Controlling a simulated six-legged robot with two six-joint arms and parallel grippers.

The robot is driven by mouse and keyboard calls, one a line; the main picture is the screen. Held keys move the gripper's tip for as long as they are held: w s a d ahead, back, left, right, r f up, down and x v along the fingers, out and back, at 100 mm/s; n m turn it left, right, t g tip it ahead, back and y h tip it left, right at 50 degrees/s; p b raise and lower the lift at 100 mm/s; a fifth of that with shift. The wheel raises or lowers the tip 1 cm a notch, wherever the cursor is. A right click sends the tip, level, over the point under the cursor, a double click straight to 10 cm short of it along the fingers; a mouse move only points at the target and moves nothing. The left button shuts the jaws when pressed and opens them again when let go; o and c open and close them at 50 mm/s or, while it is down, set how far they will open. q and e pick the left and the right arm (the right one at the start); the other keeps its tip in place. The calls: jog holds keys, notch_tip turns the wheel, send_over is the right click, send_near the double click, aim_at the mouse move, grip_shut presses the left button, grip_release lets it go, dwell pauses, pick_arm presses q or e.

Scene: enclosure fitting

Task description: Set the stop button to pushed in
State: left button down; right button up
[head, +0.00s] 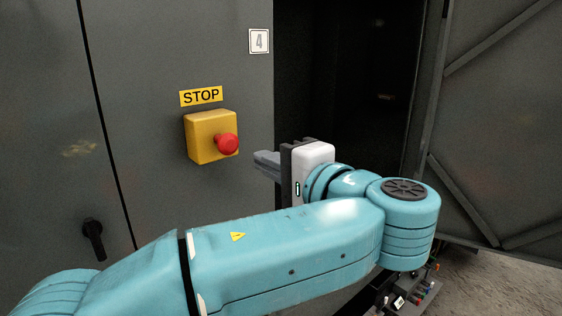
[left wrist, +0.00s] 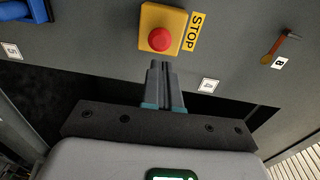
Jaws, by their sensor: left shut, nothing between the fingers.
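The stop button (head: 227,144) is a red mushroom head on a yellow box (head: 200,138), fixed to a grey cabinet front under a yellow STOP label (head: 201,96). The head stands out from the box. My left gripper (head: 264,161) is to the right of the button in the head view, its fingers shut and empty and pointing left towards the panel. In the left wrist view the shut fingertips (left wrist: 161,66) lie just below the red button (left wrist: 160,39) in the picture. I cannot tell whether they touch it, but the head view shows a gap. My right gripper is not in view.
A dark open cabinet bay (head: 345,80) lies behind my left wrist, with an open door (head: 500,110) at the right. A black handle (head: 93,238) sits on the left panel.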

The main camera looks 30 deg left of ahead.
aim_at(230, 144)
pick_arm(q)
jog(key=p+x, duration=0.2)
jog(key=x, duration=0.6)
jog(key=shift+a+r, duration=0.15)
jog(key=shift+a, duration=0.1)
jog(key=shift+w, duration=0.1)
jog(key=shift+w+a, duration=0.2)
jog(key=shift+a, duration=0.5)
